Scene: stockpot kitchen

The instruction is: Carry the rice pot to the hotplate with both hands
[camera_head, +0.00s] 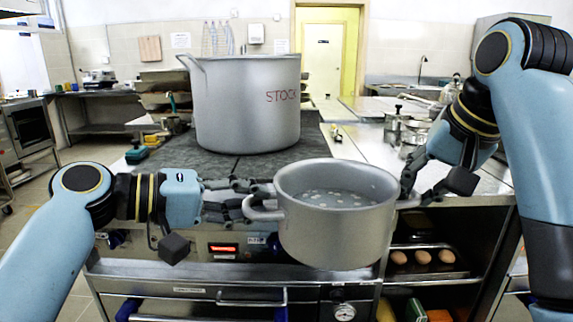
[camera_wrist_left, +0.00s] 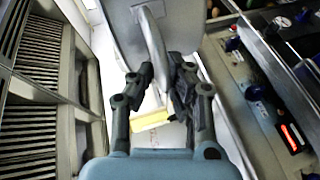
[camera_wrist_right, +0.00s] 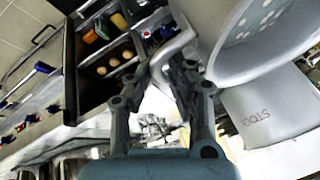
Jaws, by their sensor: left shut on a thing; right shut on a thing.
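The rice pot (camera_head: 335,232) is a silver pot with a loop handle on each side. It is level, with cloudy liquid and pale bits inside. It hangs in front of the counter, hiding part of its front edge. My left gripper (camera_head: 258,198) is shut on the left handle, which shows between its fingers in the left wrist view (camera_wrist_left: 153,45). My right gripper (camera_head: 408,188) is shut on the right handle, also seen in the right wrist view (camera_wrist_right: 172,50). A dark flat surface (camera_head: 205,168), seemingly the hotplate, lies on the counter behind the pot.
A large silver stockpot (camera_head: 247,112) marked STOCK stands at the back of the dark surface. A green-handled item (camera_head: 137,154) lies at its left edge. Metal pans (camera_head: 405,128) stand on the right counter. Eggs (camera_head: 422,257) sit on a shelf below.

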